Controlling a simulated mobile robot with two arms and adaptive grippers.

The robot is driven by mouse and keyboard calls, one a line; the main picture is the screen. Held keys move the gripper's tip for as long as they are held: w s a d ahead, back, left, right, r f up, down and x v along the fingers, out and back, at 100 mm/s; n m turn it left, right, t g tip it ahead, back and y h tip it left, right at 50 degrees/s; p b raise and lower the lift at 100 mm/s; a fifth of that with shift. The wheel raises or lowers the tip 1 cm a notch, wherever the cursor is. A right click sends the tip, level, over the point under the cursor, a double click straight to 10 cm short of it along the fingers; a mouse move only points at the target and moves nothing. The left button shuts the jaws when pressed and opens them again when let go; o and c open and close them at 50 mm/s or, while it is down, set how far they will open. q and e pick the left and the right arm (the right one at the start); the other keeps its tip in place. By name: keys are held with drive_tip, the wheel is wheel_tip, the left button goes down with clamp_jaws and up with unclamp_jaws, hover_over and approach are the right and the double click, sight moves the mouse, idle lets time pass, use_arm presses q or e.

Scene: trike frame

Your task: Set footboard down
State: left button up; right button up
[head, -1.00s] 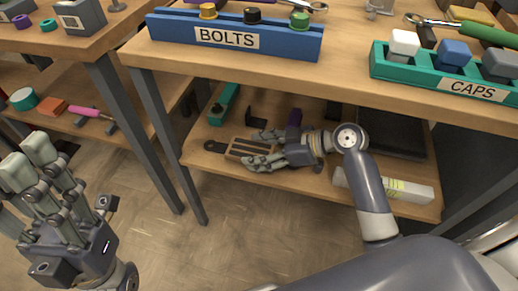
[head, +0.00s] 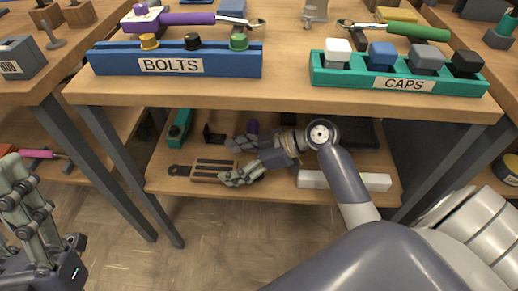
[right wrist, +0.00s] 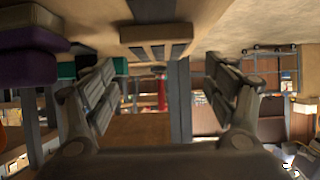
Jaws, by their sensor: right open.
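The footboard (head: 212,165), a light wooden board with dark strips and a dark tab at its left end, lies flat on the lower shelf under the table. My right gripper (head: 236,161) is open at the board's right end, its fingers apart. In the right wrist view the footboard (right wrist: 156,34) shows past the open fingers, near the top of the picture. I cannot tell whether any finger touches it. My left gripper (head: 20,195) is at the left edge, fingers pointing up, partly cut off and away from the shelf.
On the lower shelf (head: 285,190), a teal part (head: 181,126) and a black bracket (head: 213,134) lie behind the board, and a white box (head: 345,180) lies to the right. The blue bolts rack (head: 110,62) and green caps rack (head: 330,75) stand on the tabletop above.

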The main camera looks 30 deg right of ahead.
drive_tip(key=p+v, duration=0.2)
drive_tip(key=v, duration=0.5)
drive_tip(key=shift+d, duration=0.1)
use_arm(q)
drive_tip(key=w+d+f+g+y, duration=0.1)
drive_tip(key=w+f+g+y, duration=0.1)
drive_tip(key=w+f+g, duration=0.4)
drive_tip(key=shift+w+d+f, duration=0.2)
drive_tip(key=shift+w+f, duration=0.4)
drive_tip(key=shift+w, duration=0.8)
use_arm(e)
drive_tip(key=shift+s+d+r, duration=0.3)
drive_tip(key=shift+s+d, duration=0.05)
drive_tip(key=shift+d, duration=0.05)
